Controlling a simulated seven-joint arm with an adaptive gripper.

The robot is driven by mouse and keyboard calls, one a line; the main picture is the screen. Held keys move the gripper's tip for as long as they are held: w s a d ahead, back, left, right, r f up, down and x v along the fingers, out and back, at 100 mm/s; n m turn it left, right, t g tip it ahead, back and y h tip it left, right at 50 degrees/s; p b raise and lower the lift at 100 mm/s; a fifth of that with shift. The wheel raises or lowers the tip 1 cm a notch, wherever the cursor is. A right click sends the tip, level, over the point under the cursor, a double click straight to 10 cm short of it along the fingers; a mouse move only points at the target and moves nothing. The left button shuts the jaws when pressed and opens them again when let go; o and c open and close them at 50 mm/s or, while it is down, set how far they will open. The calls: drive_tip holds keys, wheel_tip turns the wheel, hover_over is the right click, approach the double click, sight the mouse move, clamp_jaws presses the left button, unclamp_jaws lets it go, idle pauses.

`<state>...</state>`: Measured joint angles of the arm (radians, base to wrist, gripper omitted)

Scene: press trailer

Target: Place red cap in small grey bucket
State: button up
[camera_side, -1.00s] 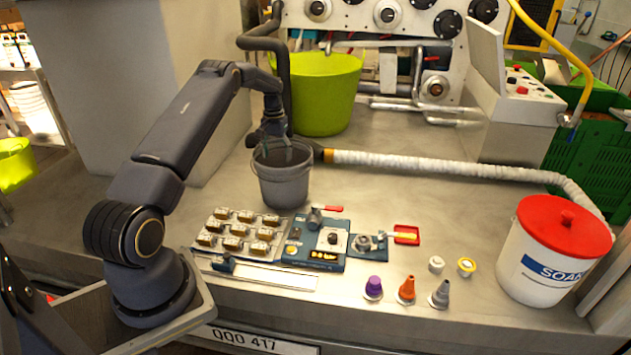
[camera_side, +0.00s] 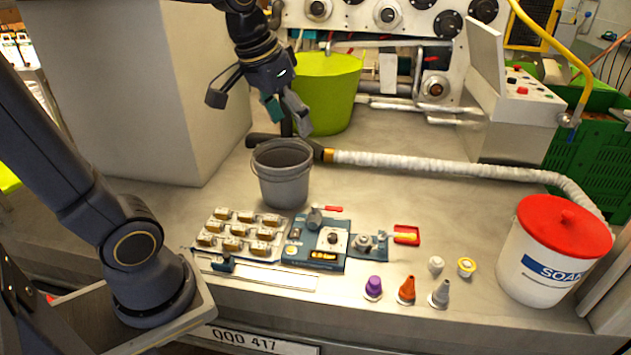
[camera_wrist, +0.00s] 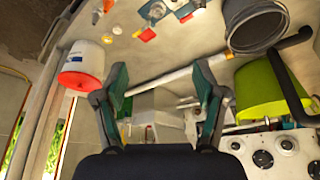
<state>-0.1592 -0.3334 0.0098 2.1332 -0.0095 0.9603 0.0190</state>
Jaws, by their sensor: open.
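The small grey bucket (camera_side: 283,188) stands upright on the bench, and its inside looks dark with no contents I can make out. It also shows in the wrist view (camera_wrist: 232,42), at the top right. An orange-red cone-shaped cap (camera_side: 407,290) stands near the front edge, between a purple cap (camera_side: 373,288) and a grey one (camera_side: 440,294). I see no other loose red cap. My gripper (camera_side: 262,108) is open above and behind the bucket, clear of it. In the wrist view its fingers (camera_wrist: 160,78) are spread with nothing between them.
A white tub with a red lid (camera_side: 562,228) stands at right. A green bucket (camera_side: 327,95) is behind the grey one. A white hose (camera_side: 450,170) crosses the bench. A blue fixture (camera_side: 318,245) and a small red tray (camera_side: 406,236) lie in front.

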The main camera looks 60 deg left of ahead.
drive_tip(key=s+d+f+m, duration=0.1)
drive_tip(key=s+d, duration=0.1)
drive_tip(key=s, duration=0.2)
drive_tip(key=s+d+f+t, duration=0.1)
drive_tip(key=s+d+f, duration=0.1)
drive_tip(key=s, duration=0.3)
drive_tip(key=shift+s+d+f+m+h, duration=0.2)
drive_tip(key=shift+d+m+h, duration=0.1)
drive_tip(key=shift+d+m, duration=0.1)
idle(0.4)
